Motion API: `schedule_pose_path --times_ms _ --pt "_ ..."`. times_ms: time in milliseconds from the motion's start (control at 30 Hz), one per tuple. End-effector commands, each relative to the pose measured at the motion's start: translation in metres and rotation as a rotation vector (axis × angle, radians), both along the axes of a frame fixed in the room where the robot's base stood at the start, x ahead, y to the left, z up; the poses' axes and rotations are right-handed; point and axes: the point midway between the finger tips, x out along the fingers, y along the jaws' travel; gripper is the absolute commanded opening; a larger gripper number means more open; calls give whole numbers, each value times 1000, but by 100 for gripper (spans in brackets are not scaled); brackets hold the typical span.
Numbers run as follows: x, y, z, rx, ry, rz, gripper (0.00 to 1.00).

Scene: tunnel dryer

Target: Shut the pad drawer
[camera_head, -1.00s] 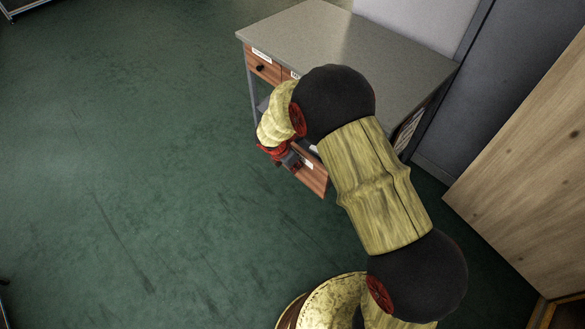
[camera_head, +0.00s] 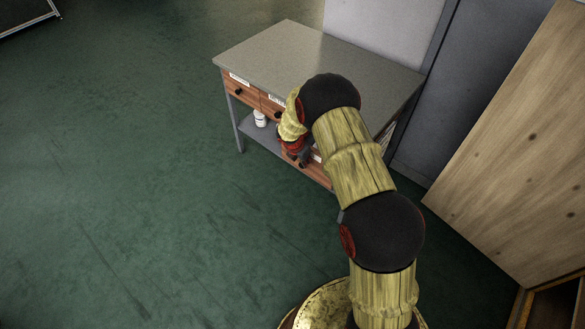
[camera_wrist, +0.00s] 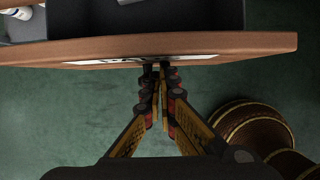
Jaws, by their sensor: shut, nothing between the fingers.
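The drawer with a brown wooden front (camera_head: 316,174) is at the right of the grey-topped table, mostly behind my arm in the head view. In the wrist view its front (camera_wrist: 230,43) runs across the top, with a white label partly seen edge-on; its wording cannot be read. A grey area shows behind the front. My gripper (camera_wrist: 160,70) is shut and empty, its fingertips at the middle of the front's outer face; contact looks likely but is not certain. In the head view my gripper (camera_head: 301,159) is beside the front, partly hidden by my wrist.
The table (camera_head: 315,62) has other wooden drawers, including one with a dark knob (camera_head: 238,91). A white bottle (camera_head: 260,118) stands on its lower shelf (camera_head: 262,134). A grey cabinet (camera_head: 435,100) and a wooden panel (camera_head: 520,140) stand at the right. The green floor at left is clear.

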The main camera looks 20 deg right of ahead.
Motion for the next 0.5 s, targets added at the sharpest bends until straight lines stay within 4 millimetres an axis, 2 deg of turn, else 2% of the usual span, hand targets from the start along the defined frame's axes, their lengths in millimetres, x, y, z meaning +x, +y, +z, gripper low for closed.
schedule_pose_path --times_ms 33,200,500 --pt "7 -15 4 0 0 -4 0" --pt "30 -55 4 0 0 -4 0" --pt "63 -110 2 0 -1 -2 0"
